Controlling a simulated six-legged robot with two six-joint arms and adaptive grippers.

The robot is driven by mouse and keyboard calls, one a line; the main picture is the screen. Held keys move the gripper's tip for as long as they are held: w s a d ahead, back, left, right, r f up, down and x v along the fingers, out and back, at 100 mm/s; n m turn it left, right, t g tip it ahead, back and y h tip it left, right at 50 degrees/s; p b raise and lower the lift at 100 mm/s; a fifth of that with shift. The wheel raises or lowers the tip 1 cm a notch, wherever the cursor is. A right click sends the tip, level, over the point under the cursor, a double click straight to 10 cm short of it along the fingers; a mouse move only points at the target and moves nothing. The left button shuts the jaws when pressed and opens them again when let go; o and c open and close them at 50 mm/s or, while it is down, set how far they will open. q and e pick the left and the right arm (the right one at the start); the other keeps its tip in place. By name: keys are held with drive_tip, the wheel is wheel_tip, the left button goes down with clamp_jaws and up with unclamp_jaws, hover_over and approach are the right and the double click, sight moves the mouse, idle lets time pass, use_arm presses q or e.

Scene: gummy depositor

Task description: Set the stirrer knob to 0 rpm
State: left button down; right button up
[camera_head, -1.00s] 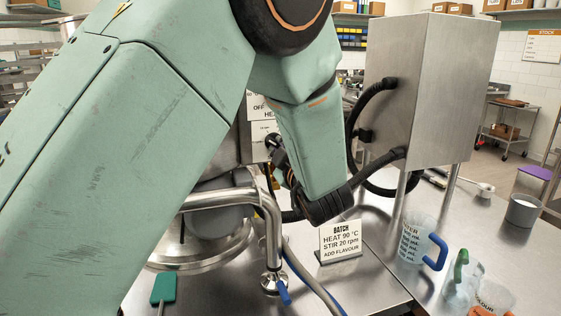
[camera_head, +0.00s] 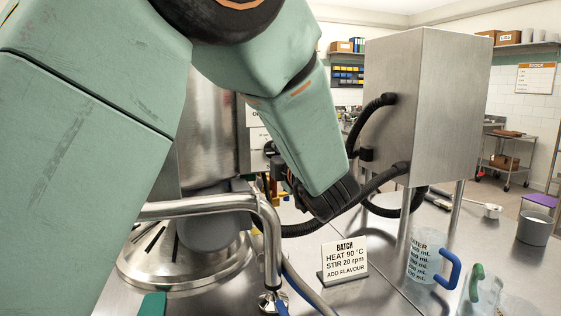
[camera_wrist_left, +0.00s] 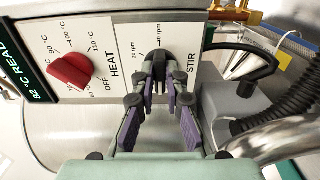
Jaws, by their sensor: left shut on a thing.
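The control panel fills the upper left of the left wrist view, with its STIR dial (camera_wrist_left: 180,32) beside the HEAT dial. Printed marks of 20 rpm and 40 rpm show on the STIR dial; other marks are hidden. My left gripper (camera_wrist_left: 160,78) has its purple-padded fingers closed around the dark stirrer knob (camera_wrist_left: 157,60), which they mostly cover, so its pointer setting cannot be read. In the head view my left gripper (camera_head: 274,165) is at the panel, largely hidden by my own arm. My right gripper is in no view.
A red HEAT knob (camera_wrist_left: 71,70) sits left of the STIR dial. A bent steel pipe (camera_head: 215,205) and black hoses (camera_head: 365,185) are close to the gripper. A batch sign (camera_head: 343,262) reads heat 90 °C, stir 20 rpm. Jugs (camera_head: 430,258) stand at right.

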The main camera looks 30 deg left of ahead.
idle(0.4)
use_arm(q)
drive_tip(key=c, duration=1.4)
unclamp_jaws()
drive_tip(key=shift+s, duration=0.1)
